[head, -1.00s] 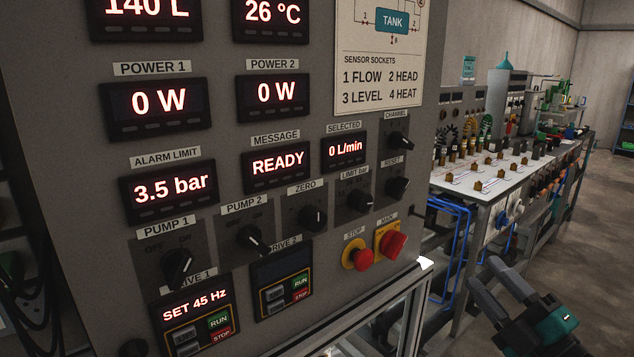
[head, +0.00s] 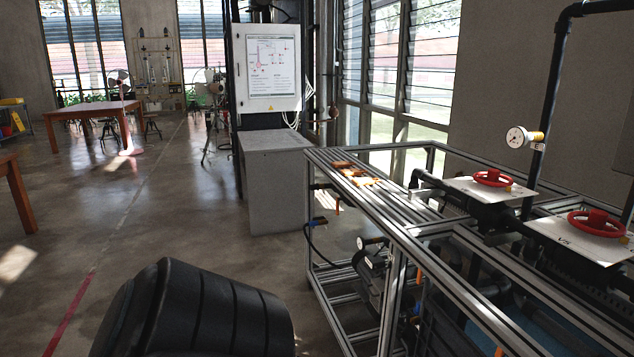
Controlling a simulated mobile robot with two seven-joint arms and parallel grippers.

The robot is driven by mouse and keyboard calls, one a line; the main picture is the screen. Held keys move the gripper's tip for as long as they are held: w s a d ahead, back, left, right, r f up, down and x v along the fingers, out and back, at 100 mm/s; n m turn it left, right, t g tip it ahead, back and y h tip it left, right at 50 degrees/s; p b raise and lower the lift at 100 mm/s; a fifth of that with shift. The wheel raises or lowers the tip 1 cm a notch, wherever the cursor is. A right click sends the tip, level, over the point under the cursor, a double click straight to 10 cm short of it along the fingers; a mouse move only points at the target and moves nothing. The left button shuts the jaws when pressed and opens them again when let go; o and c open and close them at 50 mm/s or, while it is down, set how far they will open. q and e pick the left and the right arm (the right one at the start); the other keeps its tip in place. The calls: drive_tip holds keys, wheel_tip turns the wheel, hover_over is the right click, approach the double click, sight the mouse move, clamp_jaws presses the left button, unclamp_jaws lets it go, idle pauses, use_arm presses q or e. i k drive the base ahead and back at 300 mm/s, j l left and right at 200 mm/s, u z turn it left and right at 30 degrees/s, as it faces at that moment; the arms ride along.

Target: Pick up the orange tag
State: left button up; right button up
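Small orange parts also hang along the rig's frame. Neither of my grippers is in view. A black ribbed part, likely of my own arm, fills the bottom left of the middle.
The rig carries red handwheels (head: 492,178) on white plates and a gauge (head: 518,137) by a tall black pipe. A grey plinth (head: 273,180) stands behind its left end. A wooden table (head: 95,110) stands far left. Open floor lies left of the rig.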

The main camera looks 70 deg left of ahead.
sight(359, 181)
drive_tip(key=k+j+u, duration=0.1)
drive_tip(key=u, duration=1.8)
drive_tip(key=i+j+u, duration=0.6)
drive_tip(key=u, duration=0.15)
drive_tip(key=i+j+u, duration=0.2)
drive_tip(key=i, duration=0.4)
drive_tip(key=i+u, duration=0.2)
drive_tip(key=i, duration=0.45)
drive_tip(key=i+z, duration=0.6)
drive_tip(key=z, duration=0.15)
drive_tip(key=i+z, duration=0.4)
drive_tip(key=i+l+z, duration=0.25)
drive_tip(key=z, duration=0.25)
drive_tip(key=i+z, duration=0.5)
